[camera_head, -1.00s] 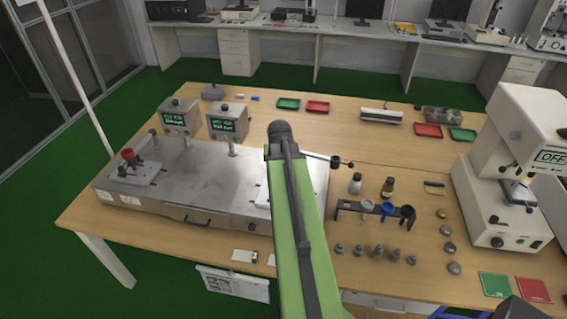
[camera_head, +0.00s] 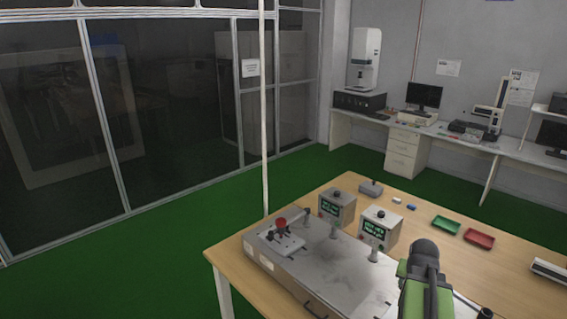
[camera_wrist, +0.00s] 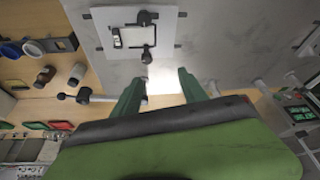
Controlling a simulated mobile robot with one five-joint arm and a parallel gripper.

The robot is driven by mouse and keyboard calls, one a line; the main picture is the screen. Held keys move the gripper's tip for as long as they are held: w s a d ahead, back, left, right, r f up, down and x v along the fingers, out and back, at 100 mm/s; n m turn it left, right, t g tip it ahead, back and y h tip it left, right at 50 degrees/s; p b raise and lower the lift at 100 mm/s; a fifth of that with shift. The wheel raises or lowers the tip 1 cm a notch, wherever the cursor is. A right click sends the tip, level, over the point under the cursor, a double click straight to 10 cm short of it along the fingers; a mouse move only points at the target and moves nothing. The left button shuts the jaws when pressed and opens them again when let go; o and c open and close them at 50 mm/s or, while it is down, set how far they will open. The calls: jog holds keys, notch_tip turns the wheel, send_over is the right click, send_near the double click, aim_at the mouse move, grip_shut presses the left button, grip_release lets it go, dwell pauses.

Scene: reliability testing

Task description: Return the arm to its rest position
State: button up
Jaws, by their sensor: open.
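My green arm (camera_head: 428,285) shows at the bottom right in the head view, in front of the metal test bench. My gripper (camera_wrist: 163,78) shows in the wrist view, with two green fingers spread apart and nothing between them. Past the fingertips is a white plate (camera_wrist: 105,48) with a clamp fixture (camera_wrist: 146,18) and a small pale item (camera_wrist: 131,38) at it. I cannot tell the height of the fingers above the bench. The fingers do not show in the head view.
Green (camera_head: 446,225) and red trays (camera_head: 480,239) lie behind on the wooden table. A thin white pole (camera_head: 264,120) stands beyond the table. Green floor (camera_head: 160,250) is clear at left.

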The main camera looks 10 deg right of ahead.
jog(key=w+a+f+n+y+b, duration=0.1)
jog(key=w+a+f+b, duration=0.15)
jog(key=a, duration=0.35)
jog(key=w+a+f+n+b, duration=0.1)
jog(key=w+a+f+b, duration=0.2)
jog(key=a, duration=0.4)
jog(key=w+a+f+n+y+b, duration=0.1)
jog(key=a+f+n+b, duration=0.15)
jog(key=a, duration=0.75)
jog(key=w+a+f+n+y+b, duration=0.15)
jog(key=a+f, duration=0.25)
jog(key=a, duration=0.5)
jog(key=s+a+n+g, duration=0.2)
jog(key=s+a+g, duration=0.1)
jog(key=s+a, duration=0.2)
jog(key=shift+s+f+n, duration=0.3)
jog(key=shift+s+f, duration=0.1)
jog(key=shift+s, duration=0.25)
jog(key=shift+c, duration=0.2)
